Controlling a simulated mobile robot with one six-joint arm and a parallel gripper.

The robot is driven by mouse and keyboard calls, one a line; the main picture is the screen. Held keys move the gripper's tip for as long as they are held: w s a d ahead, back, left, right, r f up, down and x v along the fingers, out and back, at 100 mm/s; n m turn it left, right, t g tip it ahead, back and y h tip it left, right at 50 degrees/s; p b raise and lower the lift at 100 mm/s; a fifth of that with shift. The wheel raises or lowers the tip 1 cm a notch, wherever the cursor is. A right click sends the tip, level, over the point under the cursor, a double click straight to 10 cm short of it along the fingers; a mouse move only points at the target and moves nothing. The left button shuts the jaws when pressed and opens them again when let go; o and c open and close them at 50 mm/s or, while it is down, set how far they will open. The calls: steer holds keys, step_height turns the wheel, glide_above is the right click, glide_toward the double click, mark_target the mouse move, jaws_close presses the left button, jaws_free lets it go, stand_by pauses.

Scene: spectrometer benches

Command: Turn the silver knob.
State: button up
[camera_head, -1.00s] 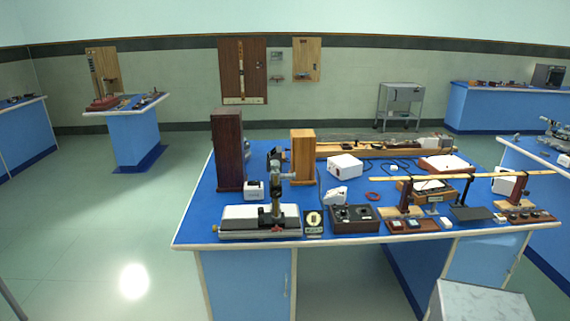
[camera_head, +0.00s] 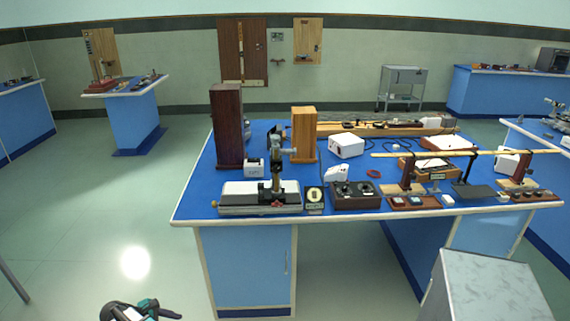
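I cannot make out a silver knob for certain. A measuring instrument (camera_head: 259,198) with a pale base and an upright microscope-like tube stands at the front left of the blue bench. A small brass-coloured knob (camera_head: 214,204) shows at its left end and a reddish one (camera_head: 277,204) at its front. A dark box (camera_head: 356,196) with small dials sits to its right. A black and teal part of my arm (camera_head: 140,311) shows at the bottom left edge, over the floor, well short of the bench. Its fingers cannot be made out.
The blue bench (camera_head: 203,188) also carries a tall dark wooden box (camera_head: 227,125), a lighter wooden box (camera_head: 303,134) and a white box (camera_head: 346,146). A grey-topped block (camera_head: 490,285) stands at the front right. The floor at the left is open.

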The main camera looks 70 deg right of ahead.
steer(key=w+d+r+n+h+b, duration=0.1)
steer(key=d+r, duration=0.4)
steer(key=d, duration=0.3)
steer(key=w+d+r+n+h+b, duration=0.1)
steer(key=w+d+r+h, duration=0.1)
steer(key=d+r, duration=0.45)
steer(key=n+g+h+b, duration=0.1)
steer(key=g+h+b, duration=0.4)
steer(key=g, duration=0.3)
glide_toward(276, 139)
steer(key=d, duration=0.2)
steer(key=shift+w+a, duration=0.1)
steer(key=shift+w, duration=0.4)
steer(key=shift+s, duration=0.1)
steer(key=p+x, duration=0.2)
steer(key=x, duration=1.1)
steer(key=shift+s, duration=0.35)
steer(key=shift+f, duration=0.1)
